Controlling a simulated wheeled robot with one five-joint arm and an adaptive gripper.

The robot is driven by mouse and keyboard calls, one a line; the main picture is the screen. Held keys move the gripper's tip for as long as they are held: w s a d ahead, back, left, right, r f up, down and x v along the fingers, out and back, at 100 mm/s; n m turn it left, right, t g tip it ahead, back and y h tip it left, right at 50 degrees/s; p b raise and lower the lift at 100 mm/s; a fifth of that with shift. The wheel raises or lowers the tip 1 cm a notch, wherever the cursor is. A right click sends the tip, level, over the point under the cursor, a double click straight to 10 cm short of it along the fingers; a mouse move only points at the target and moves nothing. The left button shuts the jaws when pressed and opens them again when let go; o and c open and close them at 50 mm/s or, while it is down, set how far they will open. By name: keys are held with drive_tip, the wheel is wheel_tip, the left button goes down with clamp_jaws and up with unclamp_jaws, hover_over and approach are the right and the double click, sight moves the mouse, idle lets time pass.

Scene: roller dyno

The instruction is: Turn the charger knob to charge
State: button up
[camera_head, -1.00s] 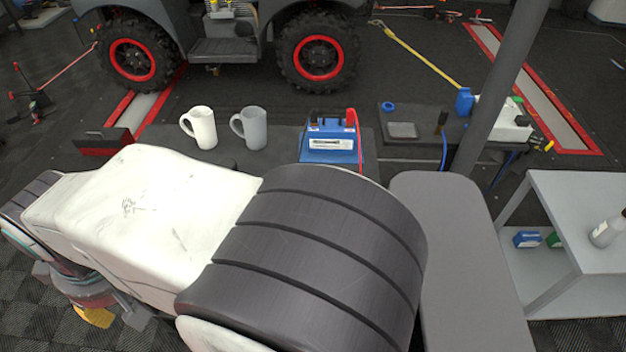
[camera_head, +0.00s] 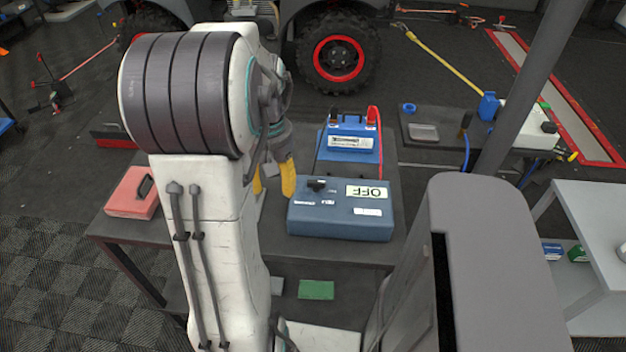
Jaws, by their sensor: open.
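The charger (camera_head: 335,222) is a blue-grey box on the dark workbench, right of my arm. Its black knob (camera_head: 317,185) sits on the top near the left, beside a white label reading OFF, which appears upside down (camera_head: 367,192). A blue battery (camera_head: 350,140) with black and red terminal clamps stands behind the charger. My gripper (camera_head: 273,180), with yellow fingers, points down just left of the charger, apart from the knob. It is open, and my arm partly hides it. I see nothing between the fingers.
A red case (camera_head: 132,192) lies on the bench left of my arm. A green item (camera_head: 316,290) lies below the bench's front edge. A second bench (camera_head: 435,146) at right holds a blue bottle (camera_head: 488,106) and a white container. A grey post rises at right.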

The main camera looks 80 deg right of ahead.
sight(316, 180)
drive_tip(key=s+d, duration=0.1)
drive_tip(key=s+d+n, duration=0.1)
drive_tip(key=s+d, duration=0.1)
drive_tip(key=s+d+n, duration=0.1)
drive_tip(key=s+d, duration=0.1)
drive_tip(key=shift+s+f, duration=0.25)
drive_tip(key=shift+f, duration=0.15)
drive_tip(key=s+d+n, duration=0.1)
drive_tip(key=n, duration=0.1)
drive_tip(key=d+n, duration=0.1)
drive_tip(key=shift+s+r+n, duration=0.3)
drive_tip(key=shift+s+n, duration=0.05)
drive_tip(key=shift+n, duration=0.05)
drive_tip(key=n, duration=0.3)
drive_tip(key=shift+s+d+r, duration=0.2)
drive_tip(key=shift+d+r, duration=0.15)
drive_tip(key=n, duration=0.2)
drive_tip(key=shift+r+n, duration=0.2)
drive_tip(key=shift+n, duration=0.1)
drive_tip(key=shift+f+n, duration=0.3)
drive_tip(key=shift+f, duration=0.05)
drive_tip(key=shift+f+b, duration=0.6)
drive_tip(key=shift+f, duration=2.7)
drive_tip(key=shift+c, duration=0.3)
clamp_jaws()
